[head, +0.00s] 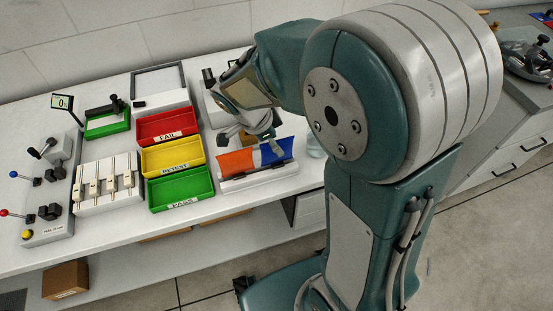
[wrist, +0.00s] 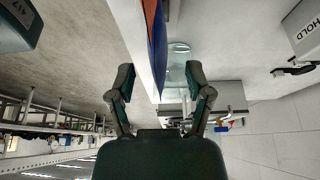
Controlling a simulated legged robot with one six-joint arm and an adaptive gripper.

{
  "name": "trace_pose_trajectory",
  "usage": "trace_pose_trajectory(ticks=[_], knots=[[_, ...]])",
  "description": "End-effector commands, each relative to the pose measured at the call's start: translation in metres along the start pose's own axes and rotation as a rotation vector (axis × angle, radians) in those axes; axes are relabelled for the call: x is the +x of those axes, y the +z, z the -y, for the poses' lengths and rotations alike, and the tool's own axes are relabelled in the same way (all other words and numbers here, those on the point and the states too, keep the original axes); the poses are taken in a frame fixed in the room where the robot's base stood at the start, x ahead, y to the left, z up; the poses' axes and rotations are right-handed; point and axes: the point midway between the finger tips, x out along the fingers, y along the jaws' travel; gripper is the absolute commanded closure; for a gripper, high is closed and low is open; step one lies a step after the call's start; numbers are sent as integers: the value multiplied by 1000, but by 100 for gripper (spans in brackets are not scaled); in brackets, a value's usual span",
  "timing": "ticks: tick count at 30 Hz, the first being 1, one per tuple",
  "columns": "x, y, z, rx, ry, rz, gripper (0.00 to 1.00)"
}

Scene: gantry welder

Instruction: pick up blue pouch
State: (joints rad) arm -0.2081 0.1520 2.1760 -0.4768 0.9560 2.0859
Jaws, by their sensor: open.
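The blue pouch (head: 284,149) stands at the right end of a white holder (head: 259,180), beside an orange pouch (head: 236,163). My gripper (head: 258,141) is over the holder, and its fingers cover part of the pouches in the head view. In the wrist view my gripper (wrist: 160,72) has its two fingers wide apart with nothing held. The blue pouch (wrist: 157,55) shows there edge-on, between the lines of the fingers. The orange pouch (wrist: 150,10) shows at the top edge. I cannot tell whether a finger touches the pouches.
Red (head: 167,125), yellow (head: 173,156) and green (head: 180,188) bins labelled FAIL, RETEST and PASS stand left of the holder. A clear round item (head: 315,147) stands right of it. A lever fixture (head: 48,190) is at far left. The bench's front edge is close to the holder.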

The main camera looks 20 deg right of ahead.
Motion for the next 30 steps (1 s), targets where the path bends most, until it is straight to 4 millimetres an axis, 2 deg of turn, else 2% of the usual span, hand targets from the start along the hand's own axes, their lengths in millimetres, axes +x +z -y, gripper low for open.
trace_pose_trajectory(ticks=[3, 10, 11, 12, 15, 30], knots=[[11, 0, -1, -1, 2, 0, 34], [12, 0, 0, -1, 0, 1, 34], [12, 0, 0, -1, 0, 1, 43], [12, 0, 0, -1, 0, 1, 61], [12, 0, 0, -1, 0, 1, 100], [8, -1, 0, 0, 0, 1, 100]])
